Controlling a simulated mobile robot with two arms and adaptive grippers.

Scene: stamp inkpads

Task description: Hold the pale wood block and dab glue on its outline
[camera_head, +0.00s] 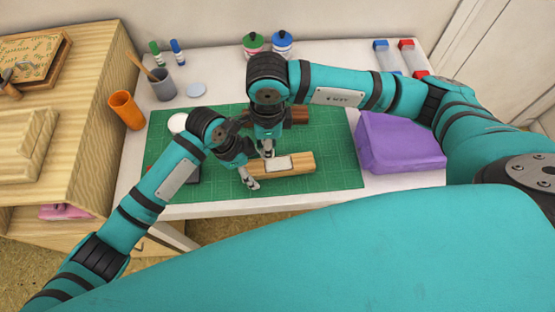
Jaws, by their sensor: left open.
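The pale wood block (301,165) lies on the green cutting mat (335,150), with a lighter grey-white rectangular patch (278,163) on its top. My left gripper (250,181) is open at the left end of the block. From this view I cannot tell whether its fingers touch the wood. My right gripper (267,150) points down just behind the block, close to the pale patch. Its fingers are small and partly dark, so I cannot tell if they hold anything. No glue bottle or brush is clearly visible in either gripper.
A reddish-brown block (300,114) lies behind my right gripper. Green-topped (253,43) and blue-topped (282,43) bottles stand at the back. A grey cup (163,86) and an orange cup (126,110) are at left.

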